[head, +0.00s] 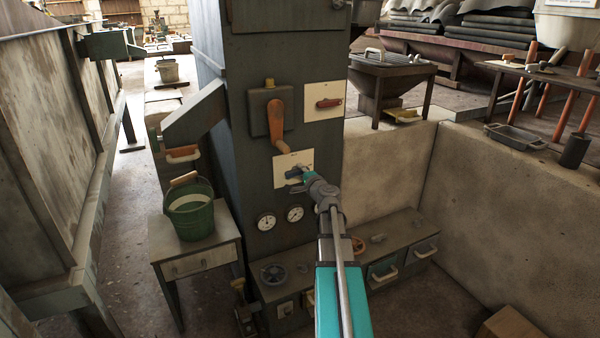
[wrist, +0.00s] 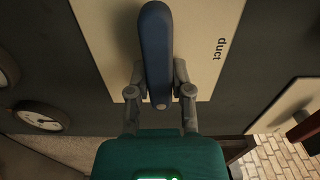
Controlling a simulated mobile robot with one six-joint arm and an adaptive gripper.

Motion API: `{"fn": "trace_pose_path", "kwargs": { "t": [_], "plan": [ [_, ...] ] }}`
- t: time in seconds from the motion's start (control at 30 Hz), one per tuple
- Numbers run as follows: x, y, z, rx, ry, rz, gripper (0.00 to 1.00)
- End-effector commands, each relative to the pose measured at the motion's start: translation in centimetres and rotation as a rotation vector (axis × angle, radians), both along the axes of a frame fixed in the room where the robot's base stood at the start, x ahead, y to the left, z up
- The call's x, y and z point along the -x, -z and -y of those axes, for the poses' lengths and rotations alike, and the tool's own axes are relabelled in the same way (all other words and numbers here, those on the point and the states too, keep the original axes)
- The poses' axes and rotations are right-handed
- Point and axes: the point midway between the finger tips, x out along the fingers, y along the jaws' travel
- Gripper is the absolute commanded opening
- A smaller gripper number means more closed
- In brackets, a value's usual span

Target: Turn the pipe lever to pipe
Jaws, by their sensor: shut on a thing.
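A blue lever (wrist: 156,40) sits on a cream plate (wrist: 208,25) and fills the middle of the wrist view. The word "duct" is printed sideways on the plate, to the lever's right there. No "pipe" label can be read. In the head view the same plate (head: 281,166) is on the front of the dark cabinet, and the lever is largely hidden by my gripper (head: 304,175). In the wrist view my gripper (wrist: 160,75) has one finger on each side of the lever, shut on it near its free end.
An orange lever (head: 277,122) is just above the plate, and a red handle (head: 328,103) is on another plate up right. Two gauges (head: 294,214) are below. A green bucket (head: 190,212) stands on a small table at left. A low bench (head: 340,262) with drawers runs below.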

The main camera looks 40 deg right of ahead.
Motion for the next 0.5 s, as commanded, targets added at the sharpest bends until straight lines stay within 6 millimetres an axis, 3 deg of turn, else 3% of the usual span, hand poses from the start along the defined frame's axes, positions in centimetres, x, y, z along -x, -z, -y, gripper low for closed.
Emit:
{"fn": "trace_pose_path", "kwargs": {
  "t": [0.47,0.5],
  "plan": [
    [-0.09,0.02,0.00,-0.019,-0.002,0.005,0.00],
    [-0.09,0.02,0.00,-0.019,-0.002,0.005,0.33]
  ]
}}
